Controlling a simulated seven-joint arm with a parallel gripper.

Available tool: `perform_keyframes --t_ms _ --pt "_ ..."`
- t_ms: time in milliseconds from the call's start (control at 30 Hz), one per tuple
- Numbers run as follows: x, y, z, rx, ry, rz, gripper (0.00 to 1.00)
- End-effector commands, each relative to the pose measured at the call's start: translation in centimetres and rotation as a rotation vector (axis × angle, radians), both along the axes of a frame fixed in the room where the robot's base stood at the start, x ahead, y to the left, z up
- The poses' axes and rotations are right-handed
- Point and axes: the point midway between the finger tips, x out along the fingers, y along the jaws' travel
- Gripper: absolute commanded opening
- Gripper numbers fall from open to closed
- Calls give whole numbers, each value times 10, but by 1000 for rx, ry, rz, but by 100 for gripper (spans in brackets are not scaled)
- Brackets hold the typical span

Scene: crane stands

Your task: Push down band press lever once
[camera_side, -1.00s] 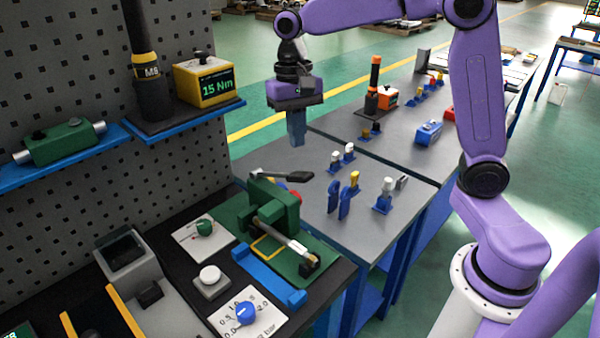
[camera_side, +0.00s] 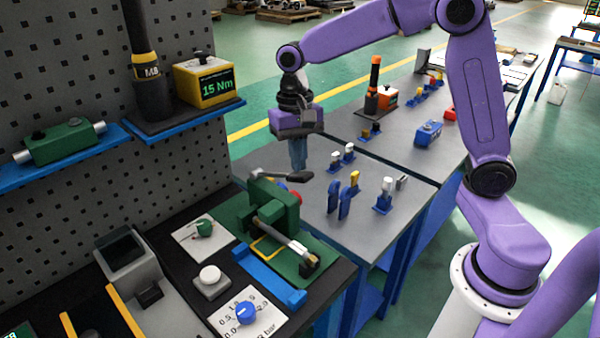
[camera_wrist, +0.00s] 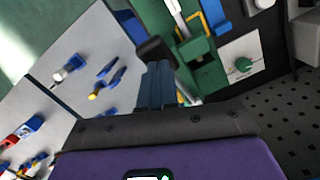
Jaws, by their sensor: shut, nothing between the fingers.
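The band press (camera_side: 277,206) is a green block on a green base plate, with a rod running forward from it. Its lever (camera_side: 278,175) is a dark arm with a black grip, about level, pointing right in the side view. In the wrist view the black grip (camera_wrist: 153,47) shows just beyond the fingertips. My gripper (camera_side: 299,167) is shut and empty, fingers pointing down, with the tips just above or behind the grip. I cannot tell whether they touch it. The shut fingers also show in the wrist view (camera_wrist: 158,75).
A blue channel (camera_side: 268,278), a white button (camera_side: 210,278) and a blue dial (camera_side: 246,313) lie in front of the press. Blue clips (camera_side: 345,200) stand on the grey table at right. A shelf with a torque display (camera_side: 208,84) is on the pegboard.

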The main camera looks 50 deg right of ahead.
Motion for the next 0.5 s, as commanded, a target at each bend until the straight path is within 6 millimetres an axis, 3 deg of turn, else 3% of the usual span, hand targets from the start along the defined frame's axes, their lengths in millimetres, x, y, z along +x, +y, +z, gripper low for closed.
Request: perform_keyframes --t_ms 500 --pt "0 0 -42 0 1 1 0"
